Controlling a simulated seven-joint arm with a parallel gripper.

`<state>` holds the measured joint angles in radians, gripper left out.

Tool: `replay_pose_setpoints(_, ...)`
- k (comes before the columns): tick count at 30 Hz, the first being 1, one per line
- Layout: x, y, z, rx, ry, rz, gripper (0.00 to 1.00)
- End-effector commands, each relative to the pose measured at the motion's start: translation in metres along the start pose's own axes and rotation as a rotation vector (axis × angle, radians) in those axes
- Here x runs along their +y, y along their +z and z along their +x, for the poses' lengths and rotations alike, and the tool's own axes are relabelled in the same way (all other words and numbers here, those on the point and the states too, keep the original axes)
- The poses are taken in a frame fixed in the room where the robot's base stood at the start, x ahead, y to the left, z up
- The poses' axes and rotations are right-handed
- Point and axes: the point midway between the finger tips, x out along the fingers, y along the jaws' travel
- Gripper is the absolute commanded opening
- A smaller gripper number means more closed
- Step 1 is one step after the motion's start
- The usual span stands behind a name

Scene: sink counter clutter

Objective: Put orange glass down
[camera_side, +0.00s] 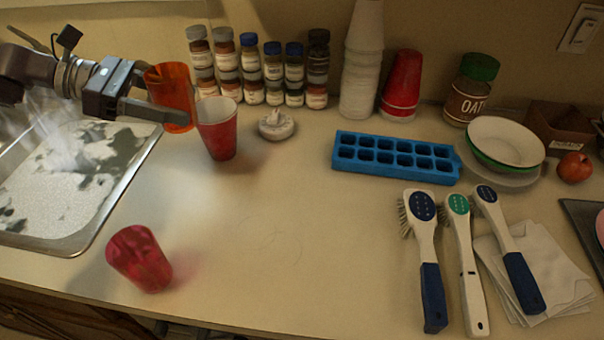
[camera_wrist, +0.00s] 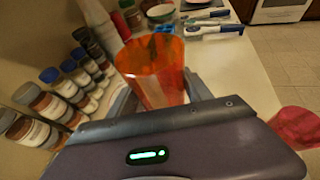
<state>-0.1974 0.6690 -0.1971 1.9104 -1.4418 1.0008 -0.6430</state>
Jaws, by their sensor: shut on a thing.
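The orange glass (camera_side: 171,97) is see-through and roughly upright at the upper left of the side view, by the sink's right edge. My gripper (camera_side: 160,103) is shut on it, with one finger showing across its front. In the wrist view the orange glass (camera_wrist: 153,72) stands between the fingers of my gripper (camera_wrist: 158,95), its open rim facing up. Its base is partly hidden by my gripper and by the red cup, so I cannot tell whether it touches the counter.
A red cup (camera_side: 217,128) stands close right of the orange glass. Spice jars (camera_side: 262,75) stand behind, a white lidded pot (camera_side: 276,124) to the right. A red glass (camera_side: 140,258) stands at the front left. The middle counter (camera_side: 300,230) is clear. The sink (camera_side: 75,175) lies left.

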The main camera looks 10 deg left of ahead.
Motion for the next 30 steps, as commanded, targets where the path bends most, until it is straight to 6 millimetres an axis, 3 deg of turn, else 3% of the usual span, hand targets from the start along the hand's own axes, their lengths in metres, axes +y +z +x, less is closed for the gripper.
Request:
replay_pose_setpoints(1, -0.006, 0.013, 0.030, -0.003, -0.047, 0.023, 0.09)
replay_pose_setpoints(3, -0.015, 0.030, 0.067, -0.006, -0.099, 0.046, 0.09)
replay_pose_setpoints(6, -0.030, 0.050, 0.108, -0.011, -0.152, 0.068, 0.09)
replay_pose_setpoints(10, -0.046, 0.067, 0.142, -0.016, -0.197, 0.086, 0.09)
replay_pose_setpoints(17, -0.069, 0.085, 0.178, -0.025, -0.245, 0.104, 0.09)
replay_pose_setpoints(30, -0.070, 0.021, 0.207, -0.023, -0.247, 0.098, 0.09)
